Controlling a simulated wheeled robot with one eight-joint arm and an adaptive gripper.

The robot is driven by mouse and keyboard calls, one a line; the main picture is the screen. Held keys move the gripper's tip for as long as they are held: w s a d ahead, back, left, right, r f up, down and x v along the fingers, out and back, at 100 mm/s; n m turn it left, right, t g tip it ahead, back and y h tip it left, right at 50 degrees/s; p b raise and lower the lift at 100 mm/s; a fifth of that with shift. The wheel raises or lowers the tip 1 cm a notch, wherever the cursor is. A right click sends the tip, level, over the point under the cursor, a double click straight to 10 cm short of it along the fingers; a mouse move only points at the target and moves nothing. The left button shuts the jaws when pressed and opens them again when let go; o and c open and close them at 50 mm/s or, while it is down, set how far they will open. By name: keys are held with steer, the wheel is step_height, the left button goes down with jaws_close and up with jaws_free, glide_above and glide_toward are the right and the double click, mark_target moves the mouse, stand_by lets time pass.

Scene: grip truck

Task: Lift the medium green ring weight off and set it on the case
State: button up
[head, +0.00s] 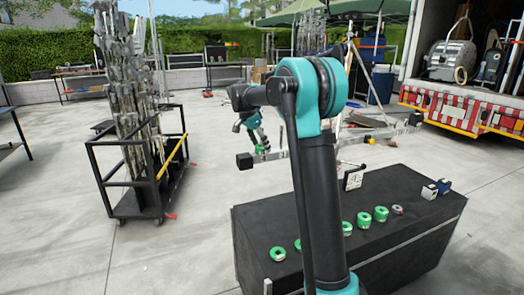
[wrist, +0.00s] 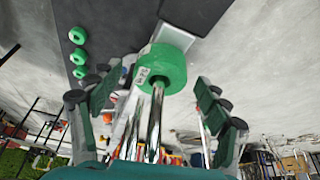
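A green ring weight (wrist: 165,66) with a white label sits at the end of chrome rods in the wrist view, between my fingers. My gripper (wrist: 160,100) is open, with a finger on each side of the rods and a gap to the ring. In the head view my gripper (head: 257,142) is small, at the left part of a long bar, and the ring there is hard to make out. The black case (head: 420,235) stands below, partly hidden by my arm; several green rings (head: 380,213) lie on its top.
A small grey ring (head: 397,210) and small boxes (head: 430,191) stand at the case's right. A long metal beam (head: 375,134) crosses above the case. A black cart with metal stands (head: 135,165) is at left. A truck (head: 470,105) is at back right.

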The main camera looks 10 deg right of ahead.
steer(key=c, duration=1.4)
steer(key=shift+r, duration=0.15)
